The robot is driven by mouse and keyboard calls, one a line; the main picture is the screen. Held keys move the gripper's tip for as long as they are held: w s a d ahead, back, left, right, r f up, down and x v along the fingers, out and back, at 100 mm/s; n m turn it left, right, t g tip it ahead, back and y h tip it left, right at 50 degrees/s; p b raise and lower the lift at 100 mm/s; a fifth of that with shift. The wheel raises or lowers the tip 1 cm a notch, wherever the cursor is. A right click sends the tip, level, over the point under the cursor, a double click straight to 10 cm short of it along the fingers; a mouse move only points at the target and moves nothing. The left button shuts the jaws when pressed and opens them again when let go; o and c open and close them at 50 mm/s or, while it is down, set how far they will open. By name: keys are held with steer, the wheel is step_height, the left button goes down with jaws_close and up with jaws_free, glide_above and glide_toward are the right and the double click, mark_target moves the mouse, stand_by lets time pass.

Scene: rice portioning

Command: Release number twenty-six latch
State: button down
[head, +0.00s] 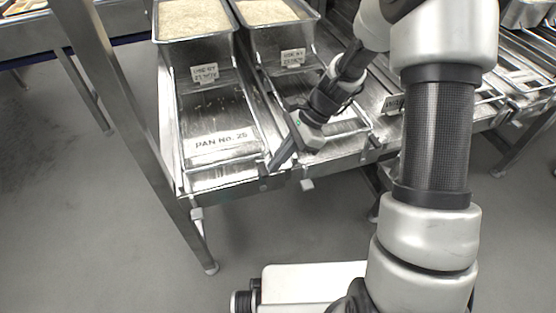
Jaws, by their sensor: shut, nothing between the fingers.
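My gripper (274,167) is shut and empty. It points down and left at the front rail, by the right front corner of the left lane. The left lane holds a metal tray plate labelled PAN No. 25 or 26 (222,141); the last digit is too small to be sure. A small dark fitting (263,187) shows on the front rail just below the fingertips; I cannot tell if it is the latch or if the fingers touch it.
Two rice-filled pans stand behind, left (194,38) and right (290,24), each with a use-by tag. A steel table leg (125,100) stands left of the lanes. More metal rails (510,75) lie at the right. The grey floor in front is mostly clear.

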steer(key=s+a+t+h+p, duration=0.25)
steer(key=a+h+p, duration=0.55)
steer(key=p, duration=0.5)
steer(key=s+a+f+t+h+b, duration=0.1)
steer(key=s+a+f+h+b, duration=0.1)
steer(key=a+f+h+b, duration=0.3)
steer(key=a+f+b, duration=0.1)
steer(key=a+f, duration=0.2)
steer(key=f, duration=0.1)
steer(key=shift+s+a+h+b, duration=0.15)
steer(key=shift+a+h+b, duration=0.15)
steer(key=shift+a+b, duration=0.05)
step_height(320, 180, up, 10)
steer(key=p, duration=0.1)
stand_by(0.5)
stand_by(0.5)
